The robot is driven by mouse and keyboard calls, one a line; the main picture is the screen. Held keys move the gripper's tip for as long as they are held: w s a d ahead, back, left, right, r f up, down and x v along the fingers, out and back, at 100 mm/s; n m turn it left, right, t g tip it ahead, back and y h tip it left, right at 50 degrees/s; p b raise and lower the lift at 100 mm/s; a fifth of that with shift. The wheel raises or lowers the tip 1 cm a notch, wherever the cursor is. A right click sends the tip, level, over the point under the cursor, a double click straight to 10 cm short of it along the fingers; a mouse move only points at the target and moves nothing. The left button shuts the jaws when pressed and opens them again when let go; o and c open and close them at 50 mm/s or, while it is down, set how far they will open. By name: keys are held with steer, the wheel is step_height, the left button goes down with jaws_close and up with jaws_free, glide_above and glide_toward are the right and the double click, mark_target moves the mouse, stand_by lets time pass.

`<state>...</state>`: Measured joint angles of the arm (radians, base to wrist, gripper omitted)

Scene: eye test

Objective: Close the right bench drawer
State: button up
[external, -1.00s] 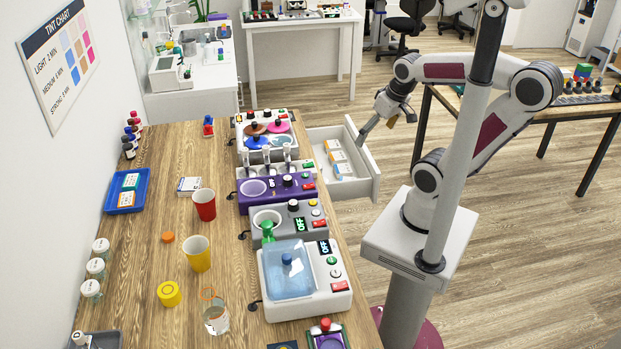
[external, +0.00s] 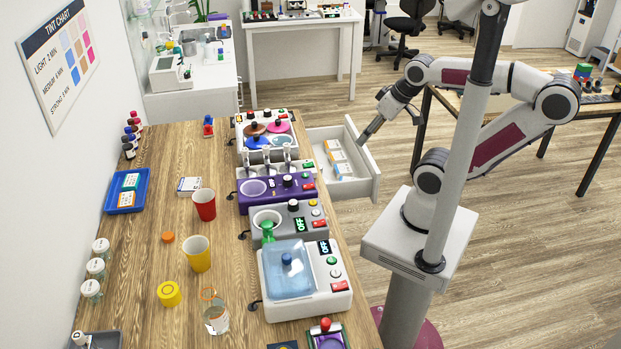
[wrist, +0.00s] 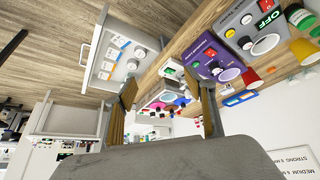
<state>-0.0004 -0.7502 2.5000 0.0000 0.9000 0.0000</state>
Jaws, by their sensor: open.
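The right bench drawer (external: 375,178) is white and stands pulled out from the right side of the wooden bench. Small white, orange and blue-labelled boxes (external: 338,155) lie in it. In the wrist view the open drawer (wrist: 97,50) is at the upper left, with its handle on its outer face. My gripper (external: 366,136) is over the drawer's far right corner in the external view, pointing down and left; I cannot tell whether it touches the drawer. In the wrist view my gripper (wrist: 164,80) has its two fingers apart with nothing held between them.
On the bench beside the drawer stand a purple device (external: 262,202), a grey device (external: 282,218) and a palette device (external: 290,140). A second table (external: 530,112) stands right of the drawer.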

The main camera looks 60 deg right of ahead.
steer(key=c, duration=1.2)
steer(key=shift+d, duration=0.15)
jaws_close()
steer(key=w+d+f+m+g, duration=0.1)
steer(key=d+f+m, duration=0.7)
steer(key=d, duration=0.5)
steer(key=w+d+f+m+g+y, duration=0.1)
steer(key=w+d+f+m, duration=0.1)
steer(key=d+f+m, duration=0.5)
steer(key=w+d+f+m+g+y, duration=0.1)
steer(key=d+f+m, duration=0.7)
steer(key=d, duration=1.1)
steer(key=shift+w+f+m+g, duration=0.35)
steer(key=shift+w+m, duration=0.4)
steer(key=shift+m, duration=1.25)
